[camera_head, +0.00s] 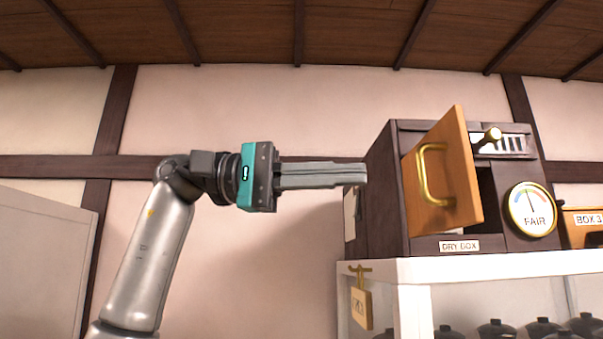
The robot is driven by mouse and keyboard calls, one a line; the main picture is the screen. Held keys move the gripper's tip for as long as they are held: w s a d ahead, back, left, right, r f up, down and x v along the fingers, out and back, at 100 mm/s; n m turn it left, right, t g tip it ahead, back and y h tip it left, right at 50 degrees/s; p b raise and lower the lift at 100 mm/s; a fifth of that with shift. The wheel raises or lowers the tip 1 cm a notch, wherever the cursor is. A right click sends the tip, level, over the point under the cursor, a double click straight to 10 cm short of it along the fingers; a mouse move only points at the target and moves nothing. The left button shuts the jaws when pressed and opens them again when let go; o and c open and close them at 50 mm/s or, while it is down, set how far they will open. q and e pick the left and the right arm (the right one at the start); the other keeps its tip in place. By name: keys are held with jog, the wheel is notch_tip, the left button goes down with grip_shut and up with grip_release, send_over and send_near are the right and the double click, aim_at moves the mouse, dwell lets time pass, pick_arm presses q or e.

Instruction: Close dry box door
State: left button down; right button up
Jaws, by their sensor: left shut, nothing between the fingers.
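The dry box (377,195) is a dark brown cabinet on top of a white shelf unit, with a "DRY BOX" label at its lower front. Its orange wooden door (462,165) stands ajar, swung out toward me, with a brass handle (424,175) on its face. A dark opening shows to the right of the door. My left gripper (364,174) is shut and empty, level with the door handle. Its fingers point right and end near the box's left side, left of the door; whether they touch the box is unclear. My right gripper is not in view.
An orange "BOX 3" container (583,228) is at the right. The white shelf (470,268) holds several dark pots below. A small tag (361,307) hangs at its left. Bare wall lies behind my arm.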

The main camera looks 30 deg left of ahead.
pick_arm(q)
jog(key=x, duration=0.5)
jog(key=shift+w+d+p, duration=0.1)
jog(key=shift+d+p, duration=0.2)
jog(key=shift+p, duration=0.1)
jog(key=shift+d, duration=0.1)
